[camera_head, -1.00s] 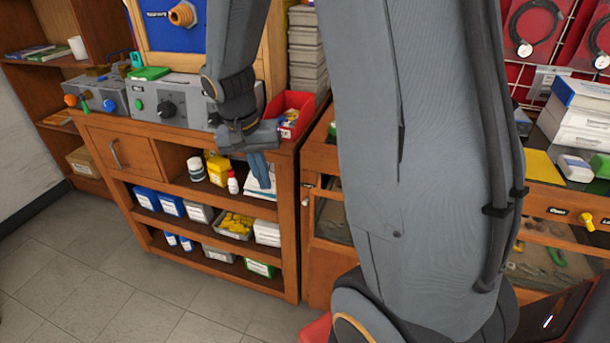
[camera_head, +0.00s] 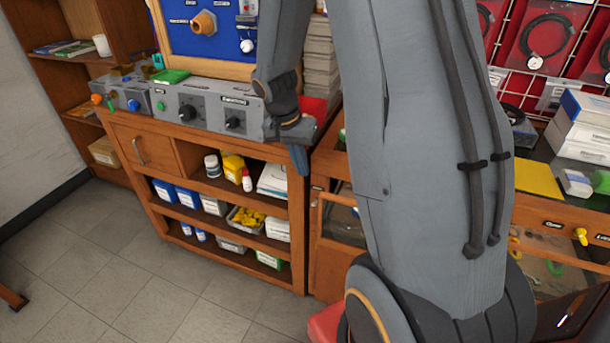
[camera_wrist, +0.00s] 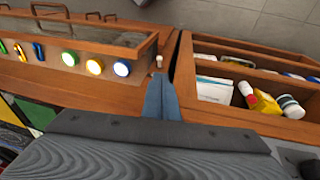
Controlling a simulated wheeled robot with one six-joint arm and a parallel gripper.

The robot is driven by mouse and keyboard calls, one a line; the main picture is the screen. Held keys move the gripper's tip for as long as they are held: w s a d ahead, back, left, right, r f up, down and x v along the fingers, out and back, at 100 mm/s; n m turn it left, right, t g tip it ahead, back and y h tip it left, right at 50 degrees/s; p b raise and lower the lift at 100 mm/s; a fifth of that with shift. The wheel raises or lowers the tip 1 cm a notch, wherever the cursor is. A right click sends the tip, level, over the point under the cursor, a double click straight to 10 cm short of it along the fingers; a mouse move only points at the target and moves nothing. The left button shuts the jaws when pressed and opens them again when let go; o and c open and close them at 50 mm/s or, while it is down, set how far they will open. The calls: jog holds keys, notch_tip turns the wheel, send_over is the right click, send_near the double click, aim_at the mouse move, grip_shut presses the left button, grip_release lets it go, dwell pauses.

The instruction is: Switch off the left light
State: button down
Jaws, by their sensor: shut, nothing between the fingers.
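Three round buttons with bright faces sit in a row on a wooden case front in the wrist view: a green one (camera_wrist: 69,59) leftmost in that picture, a yellow one (camera_wrist: 95,66) in the middle and a blue one (camera_wrist: 121,68) at the right. All three look lit. In the head view I cannot make them out; my arm covers part of that case. My gripper (camera_wrist: 161,98) has its blue fingers together and empty, apart from the buttons. In the head view my gripper (camera_head: 298,158) hangs in front of the cabinet's upper right corner.
The wooden shelf cabinet (camera_head: 300,250) holds bottles and boxes. Grey control boxes (camera_head: 180,105) with knobs stand on top, below a blue panel (camera_head: 210,45). The glass-topped case (camera_wrist: 150,46) is beside the cabinet. Open tiled floor (camera_head: 130,270) lies in front.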

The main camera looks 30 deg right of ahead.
aim_at(313, 203)
jog(key=p+x, duration=0.2)
jog(key=x, duration=1)
jog(key=shift+s+f, duration=0.1)
jog(key=shift+f, duration=0.2)
jog(key=shift+a+f+b, duration=0.15)
jog(key=shift+f+b, duration=0.05)
jog(key=shift+b, duration=0.6)
jog(key=shift+b, duration=0.3)
